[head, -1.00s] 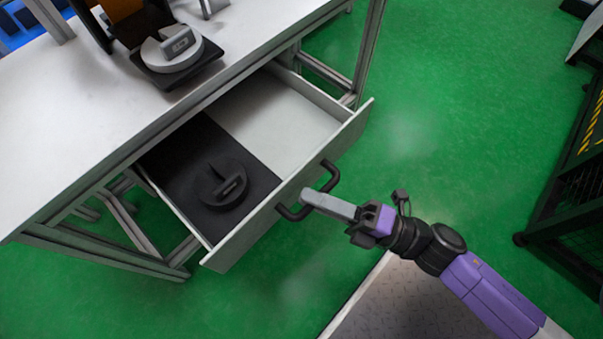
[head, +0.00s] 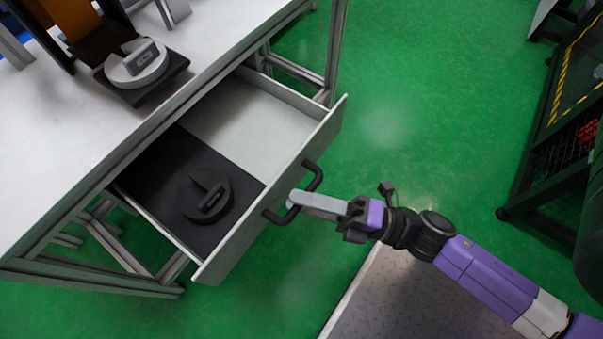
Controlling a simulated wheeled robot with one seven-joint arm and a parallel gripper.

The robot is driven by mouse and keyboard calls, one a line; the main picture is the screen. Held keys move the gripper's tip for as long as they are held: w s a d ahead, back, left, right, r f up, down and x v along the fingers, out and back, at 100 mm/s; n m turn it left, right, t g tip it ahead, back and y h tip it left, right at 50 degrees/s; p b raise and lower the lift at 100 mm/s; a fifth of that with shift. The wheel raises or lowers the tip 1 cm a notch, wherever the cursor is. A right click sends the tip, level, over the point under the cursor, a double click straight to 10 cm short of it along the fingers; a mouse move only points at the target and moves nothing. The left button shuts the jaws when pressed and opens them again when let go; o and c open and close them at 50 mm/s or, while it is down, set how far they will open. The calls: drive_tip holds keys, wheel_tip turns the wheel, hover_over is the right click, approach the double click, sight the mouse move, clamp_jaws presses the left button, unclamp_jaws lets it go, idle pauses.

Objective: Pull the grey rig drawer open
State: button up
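The grey drawer (head: 275,209) stands pulled well out from under the white-topped bench, its inside in plain view. A black bow handle (head: 314,182) is on its front. My gripper (head: 292,199) reaches in from the right, its pale fingers across the middle of the handle bar, with the tips close to the drawer front. The fingers look closed on the bar; the lower finger is mostly hidden by the upper one. A dark round part with a raised grip (head: 206,201) lies on a black mat (head: 160,160) in the drawer's left half; the right half is empty.
On the bench top (head: 50,130) stands a light round part (head: 137,66) on a black square base, beside a dark and orange rig. A dark mesh-sided frame (head: 540,150) stands at the right. The green floor (head: 420,80) between is clear.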

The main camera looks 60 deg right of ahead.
drive_tip(key=p+v, duration=0.1)
drive_tip(key=v, duration=0.6)
drive_tip(key=shift+s, duration=0.15)
idle(0.3)
wheel_tip(320, 180, up, 33)
drive_tip(key=s+a+m+g+h+p, duration=0.15)
drive_tip(key=m+h+p, duration=0.25)
drive_tip(key=m+p, duration=0.9)
drive_tip(key=s+m+g+h+p, duration=0.15)
drive_tip(key=m+h+p, duration=0.25)
drive_tip(key=m+p, duration=0.85)
wheel_tip(320, 180, down, 43)
drive_tip(key=n+b, duration=0.2)
drive_tip(key=b, duration=3.7)
drive_tip(key=shift+s+r+g, duration=0.15)
drive_tip(key=shift+s+g, duration=0.15)
drive_tip(key=shift+s, duration=0.2)
